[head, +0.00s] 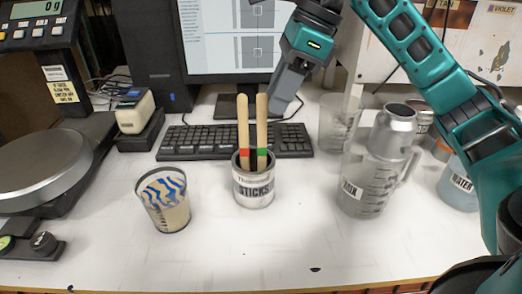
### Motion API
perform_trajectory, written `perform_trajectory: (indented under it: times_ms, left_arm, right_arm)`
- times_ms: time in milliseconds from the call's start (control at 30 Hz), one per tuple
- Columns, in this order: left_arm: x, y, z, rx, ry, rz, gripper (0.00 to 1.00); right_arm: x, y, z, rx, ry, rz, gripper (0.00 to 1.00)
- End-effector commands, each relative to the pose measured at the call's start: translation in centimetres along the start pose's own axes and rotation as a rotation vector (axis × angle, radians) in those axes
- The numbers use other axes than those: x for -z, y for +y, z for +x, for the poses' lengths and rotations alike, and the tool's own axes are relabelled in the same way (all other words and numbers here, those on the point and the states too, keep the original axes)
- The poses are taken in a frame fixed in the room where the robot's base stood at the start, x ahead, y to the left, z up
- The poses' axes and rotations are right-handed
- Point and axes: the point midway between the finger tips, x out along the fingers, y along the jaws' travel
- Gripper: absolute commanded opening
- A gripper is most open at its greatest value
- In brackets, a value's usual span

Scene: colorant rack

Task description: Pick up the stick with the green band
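The stick with the green band (262,121) stands upright in the can labelled STICKS (253,192), in the middle of the table. A stick with a red band (243,123) stands to its left in the same can. The lower ends of both sticks are hidden inside the can. My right gripper (284,105) is up and to the right of the green-banded stick's top, pointing down, and looks apart from it. It shows side-on, so its finger gap cannot be made out. I see nothing held in it. My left gripper is not in view.
A patterned cup (165,208) stands left of the can. A clear measuring jug (366,182) and a metal flask (393,130) stand to the right. A keyboard (190,140) lies behind the can, and a scale (40,165) is at the left. The table front is mostly clear.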

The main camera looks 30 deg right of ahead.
Motion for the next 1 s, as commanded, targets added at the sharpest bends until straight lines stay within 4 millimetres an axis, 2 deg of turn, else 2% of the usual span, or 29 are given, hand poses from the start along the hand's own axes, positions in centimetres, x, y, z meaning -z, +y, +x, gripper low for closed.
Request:
perform_trajectory:
  times_ms: [167,500,767,1000]
  left_arm:
    - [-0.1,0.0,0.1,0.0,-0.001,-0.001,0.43]
    - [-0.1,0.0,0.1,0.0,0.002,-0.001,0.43]
    - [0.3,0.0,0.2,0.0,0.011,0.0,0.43]
    - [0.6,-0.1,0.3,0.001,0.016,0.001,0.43]
  right_arm:
    - [0.0,0.0,1.3,-0.001,-0.001,-0.001,0.39]
    - [0.1,-0.4,5.8,-0.003,-0.001,-0.001,0.39]
    - [0.1,-0.4,6.1,0.0,-0.002,-0.001,0.39]
    - [0.1,-0.4,6.1,0.0,-0.002,-0.001,0.19]
